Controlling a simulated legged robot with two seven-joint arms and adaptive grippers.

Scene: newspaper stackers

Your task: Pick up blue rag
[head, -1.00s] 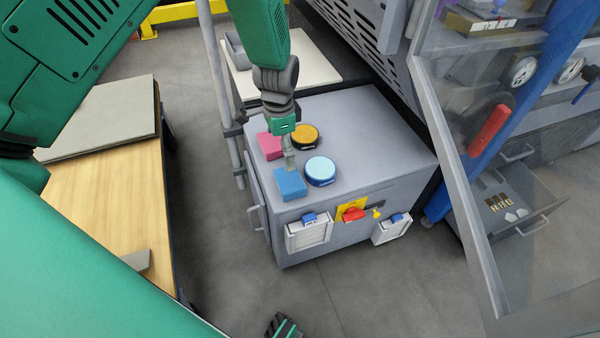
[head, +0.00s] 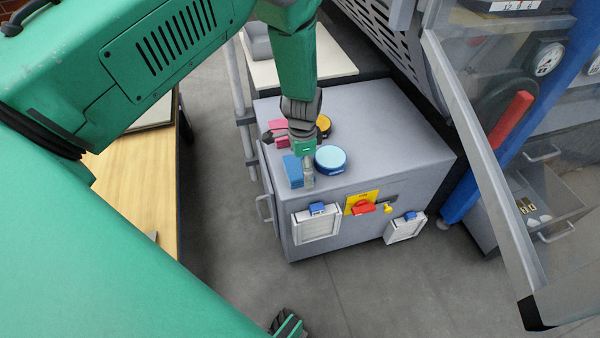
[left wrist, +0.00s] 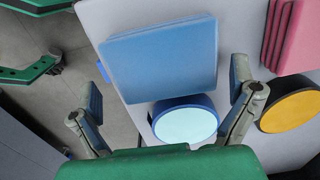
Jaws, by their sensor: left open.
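The blue rag (head: 293,172) is a folded flat block on the grey cabinet top, near its front left edge. It also shows in the left wrist view (left wrist: 160,58), lying ahead of the fingers. My left gripper (head: 308,180) points down right beside the rag and partly covers its right side. In the left wrist view the left gripper (left wrist: 165,84) is open, with its fingers apart on either side of the rag's near part and nothing held. I cannot tell whether a finger touches the rag.
A light blue round tin (head: 331,159) stands close to the rag's right. A yellow tin (head: 323,125) and pink rags (head: 279,127) lie behind. The grey cabinet (head: 390,150) has free top to the right. A clear panel (head: 500,190) stands at right, a wooden table (head: 135,190) at left.

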